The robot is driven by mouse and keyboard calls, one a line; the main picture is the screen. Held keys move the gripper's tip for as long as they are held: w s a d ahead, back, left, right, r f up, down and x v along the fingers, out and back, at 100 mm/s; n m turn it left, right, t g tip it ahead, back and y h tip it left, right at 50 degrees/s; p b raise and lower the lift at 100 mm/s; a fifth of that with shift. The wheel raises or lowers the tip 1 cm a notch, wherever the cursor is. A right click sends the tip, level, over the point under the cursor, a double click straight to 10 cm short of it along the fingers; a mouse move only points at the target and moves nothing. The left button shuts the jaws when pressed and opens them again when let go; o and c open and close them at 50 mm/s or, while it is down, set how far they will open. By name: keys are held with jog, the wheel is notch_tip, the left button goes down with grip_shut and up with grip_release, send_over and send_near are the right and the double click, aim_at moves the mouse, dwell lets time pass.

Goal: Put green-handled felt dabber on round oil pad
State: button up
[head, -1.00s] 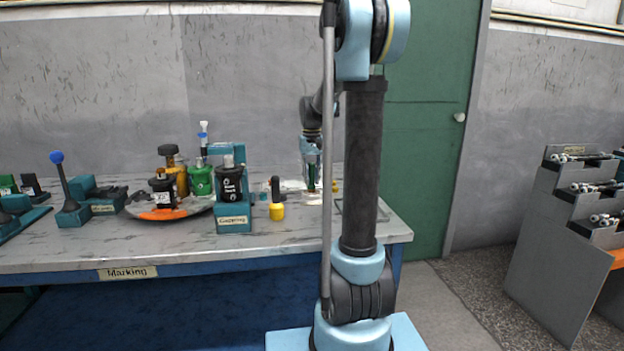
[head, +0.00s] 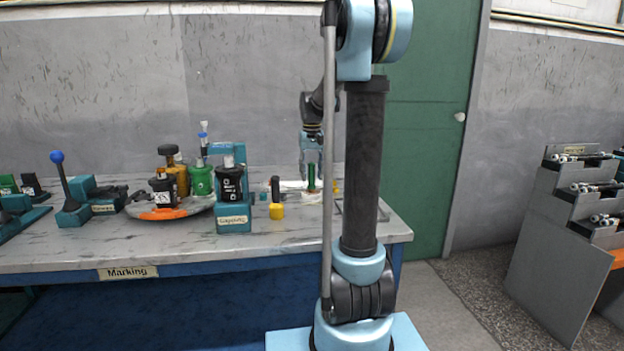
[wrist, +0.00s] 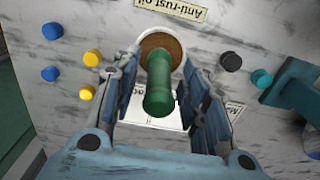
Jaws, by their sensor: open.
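The green-handled felt dabber (wrist: 160,88) stands upright on the round oil pad (wrist: 151,42), its handle pointing toward the wrist camera. In the head view the dabber (head: 311,176) shows as a thin green post below my gripper. My gripper (wrist: 160,105) is open, with one finger on each side of the handle and gaps visible between.
A label reading "Anti-rust oil" (wrist: 172,10) lies beside the pad. Blue and yellow caps (wrist: 92,58) are on one side. A black-and-yellow tool (head: 277,200) and a teal holder with a black bottle (head: 233,218) stand left of the dabber.

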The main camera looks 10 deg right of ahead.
notch_tip(320, 180, up, 10)
jog(key=shift+r, duration=0.2)
dwell(0.4)
